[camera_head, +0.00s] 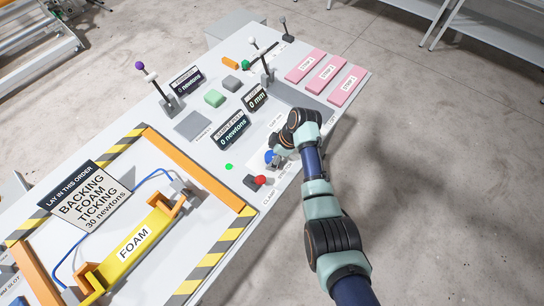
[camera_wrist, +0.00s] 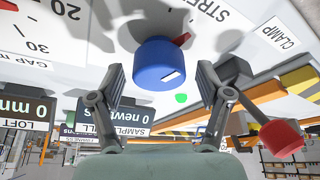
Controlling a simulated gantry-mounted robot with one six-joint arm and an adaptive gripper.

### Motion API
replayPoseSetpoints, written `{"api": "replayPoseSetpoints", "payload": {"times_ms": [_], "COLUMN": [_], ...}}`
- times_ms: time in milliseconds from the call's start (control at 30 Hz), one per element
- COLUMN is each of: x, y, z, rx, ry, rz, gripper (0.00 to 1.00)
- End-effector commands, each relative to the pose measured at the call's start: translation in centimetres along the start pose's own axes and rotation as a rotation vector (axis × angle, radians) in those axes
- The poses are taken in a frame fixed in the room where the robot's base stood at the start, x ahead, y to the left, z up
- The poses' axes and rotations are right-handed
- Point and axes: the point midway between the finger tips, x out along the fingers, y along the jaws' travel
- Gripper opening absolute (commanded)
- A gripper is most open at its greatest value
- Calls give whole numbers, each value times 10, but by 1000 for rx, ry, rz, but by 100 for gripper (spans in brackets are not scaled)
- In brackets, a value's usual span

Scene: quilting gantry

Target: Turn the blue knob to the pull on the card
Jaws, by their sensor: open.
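The blue knob (camera_head: 270,157) is on the white table, below my gripper (camera_head: 279,146) in the head view. In the wrist view the blue knob (camera_wrist: 160,62) shows a white mark and a red pointer on a pale dial. My gripper (camera_wrist: 160,78) is open there, with one finger on each side of the knob and a gap to both. The card (camera_head: 92,196) stands at the left and reads "BACKING FOAM TICKING 30 newtons". The sample pull display (camera_head: 231,130) reads 0 newtons. The full dial scale is cut off.
A red-ended clamp lever (camera_wrist: 280,138) is close to the right finger in the wrist view. The loft display (camera_wrist: 22,108) reads 0 mm. A yellow foam holder (camera_head: 132,245) sits inside the orange frame. Pink strips (camera_head: 327,73) lie at the far right.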

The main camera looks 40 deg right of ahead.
Motion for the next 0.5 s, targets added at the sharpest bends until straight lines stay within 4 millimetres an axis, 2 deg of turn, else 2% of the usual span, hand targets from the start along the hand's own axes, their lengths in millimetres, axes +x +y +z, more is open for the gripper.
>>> {"api": "replayPoseSetpoints", "payload": {"times_ms": [300,500], "x": [5,4], "y": [0,0], "z": [0,0], "rx": [0,0], "ry": [0,0], "rz": [1,1], "gripper": [76,42]}}
